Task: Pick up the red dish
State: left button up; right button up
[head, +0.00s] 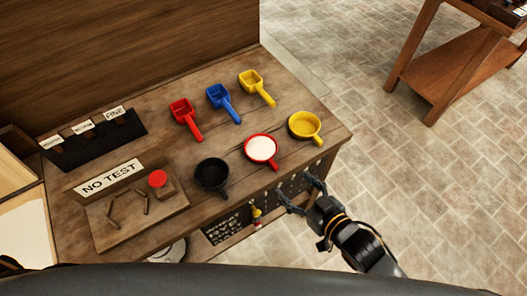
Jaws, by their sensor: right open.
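The red dish (262,137) sits on the wooden bench near its front edge, with a white fill inside and a short handle pointing toward the lower right. A black dish (212,173) stands to its left and a yellow dish (305,126) to its right. My right gripper (296,190) is open and empty, below and to the right of the red dish in the picture, by the bench's front edge. It is apart from the dish. My left gripper is not in view.
Red (185,116), blue (220,98) and yellow (253,82) scoops lie behind the dishes. Stone floor (400,190) is clear at right, before a wooden table (445,75).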

aim_at(273, 164)
jog(key=x, duration=0.7)
jog(key=shift+w, duration=0.2)
jog(key=p+x, duration=0.1)
jog(key=x, duration=0.3)
jog(key=shift+w+r+p, duration=0.1)
jog(key=shift+w+p, duration=0.05)
jog(key=shift+p, duration=0.15)
jog(key=shift+w+a+f, duration=0.25)
jog(key=shift+w+a, duration=0.15)
jog(key=shift+w, duration=0.05)
jog(key=shift+c, duration=0.4)
grip_shut()
